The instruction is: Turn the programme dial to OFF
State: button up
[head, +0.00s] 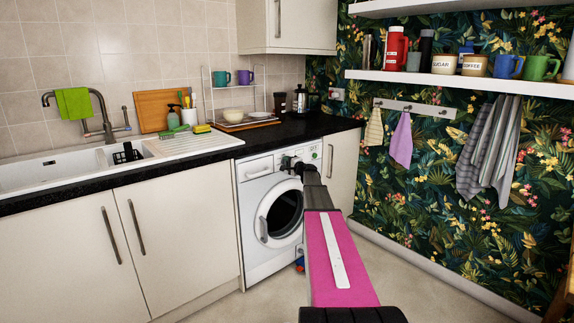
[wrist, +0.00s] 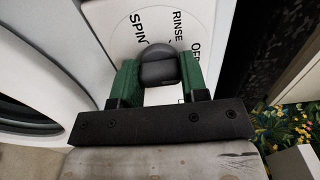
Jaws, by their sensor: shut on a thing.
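The white washing machine (head: 253,262) stands under the black worktop. My gripper (head: 296,163) reaches the right part of its front panel. In the wrist view, the dark grey programme dial (wrist: 159,68) sits between the two green fingers of my gripper (wrist: 160,64), which are shut on it from both sides. The white label plate (wrist: 128,32) around the dial shows SPIN, RINSE and a partly cut-off OFF at the upper right. The lower part of the plate is hidden by the gripper. I cannot tell which word the dial points at. In the head view my gripper hides the dial.
The round door (head: 281,212) of the machine is closed, below left of my gripper. Cream cupboards (head: 185,232) stand to the left, and a narrow one (head: 343,168) to the right. The worktop (head: 290,130) overhangs the panel.

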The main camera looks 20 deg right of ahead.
jog(key=o, duration=0.9)
jog(key=shift+s, duration=0.1)
jog(key=v, duration=1)
jog(key=shift+s+d, duration=0.2)
jog(key=shift+s, duration=0.1)
